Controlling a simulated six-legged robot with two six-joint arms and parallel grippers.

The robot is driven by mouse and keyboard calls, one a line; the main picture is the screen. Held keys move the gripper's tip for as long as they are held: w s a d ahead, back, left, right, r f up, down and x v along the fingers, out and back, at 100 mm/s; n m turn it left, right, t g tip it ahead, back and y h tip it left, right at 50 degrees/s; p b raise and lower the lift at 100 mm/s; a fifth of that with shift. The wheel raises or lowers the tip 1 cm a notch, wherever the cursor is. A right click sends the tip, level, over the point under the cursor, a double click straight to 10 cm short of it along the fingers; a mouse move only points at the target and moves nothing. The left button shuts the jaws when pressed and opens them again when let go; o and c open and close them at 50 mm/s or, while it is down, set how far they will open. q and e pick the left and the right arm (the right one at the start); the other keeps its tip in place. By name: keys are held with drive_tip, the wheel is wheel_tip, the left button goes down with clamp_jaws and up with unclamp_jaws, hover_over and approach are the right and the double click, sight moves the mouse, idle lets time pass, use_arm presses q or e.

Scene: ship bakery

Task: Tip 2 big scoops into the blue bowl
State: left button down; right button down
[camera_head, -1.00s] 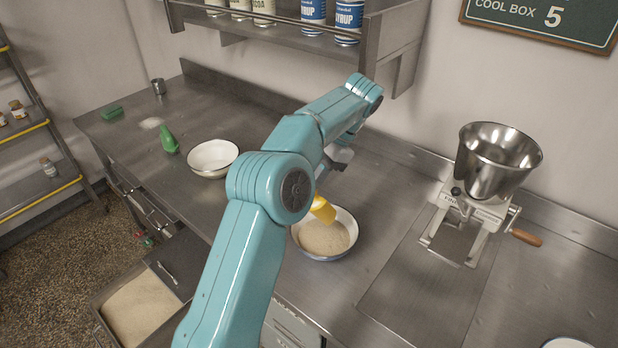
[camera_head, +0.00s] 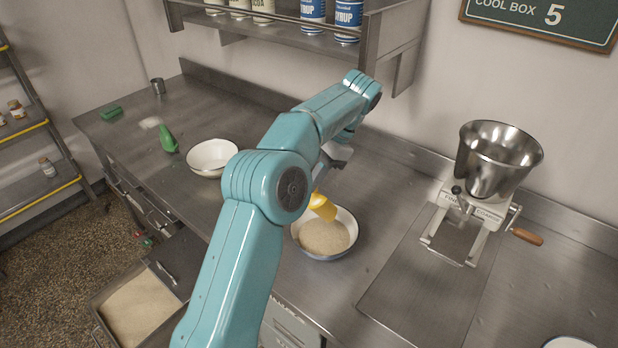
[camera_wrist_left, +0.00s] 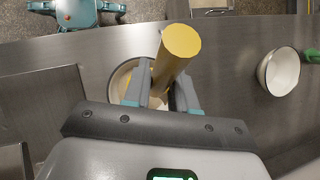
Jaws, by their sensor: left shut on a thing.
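My left gripper (camera_wrist_left: 162,88) is shut on a yellow scoop (camera_head: 322,207). The scoop also shows in the left wrist view (camera_wrist_left: 177,48), between the fingers. Pale, grainy powder (camera_head: 324,237) lies in that bowl. The bowl is partly hidden behind the gripper in the wrist view. I cannot see into the scoop's mouth. My right gripper is in neither view.
A white bowl (camera_head: 201,172) and a green tapered object (camera_head: 167,138) stand left on the steel counter. A mill with a steel hopper (camera_head: 497,160) stands at the right. An open bin of pale powder (camera_head: 138,306) is below the counter's front. A shelf hangs above the back.

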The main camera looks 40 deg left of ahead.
use_arm(q)
drive_tip(key=shift+r+t+b, duration=0.2)
drive_tip(key=shift+t+b, duration=2.1)
drive_tip(key=shift+b, duration=1.45)
drive_tip(key=shift+s+r+n+t+b, duration=0.1)
drive_tip(key=shift+r+n+t+b, duration=0.2)
drive_tip(key=shift+t+b, duration=0.15)
drive_tip(key=t+b, duration=0.1)
drive_tip(key=b, duration=0.1)
drive_tip(key=t+b, duration=0.2)
drive_tip(key=b, duration=0.1)
drive_tip(key=t+b, duration=0.1)
drive_tip(key=b, duration=0.2)
drive_tip(key=shift+r+t, duration=0.25)
drive_tip(key=shift+t, duration=0.1)
drive_tip(key=shift+r+t+h+b, duration=0.25)
drive_tip(key=shift+t+h+b, duration=0.05)
drive_tip(key=shift+b, duration=0.45)
drive_tip(key=shift+r, duration=0.2)
drive_tip(key=shift+n, duration=0.3)
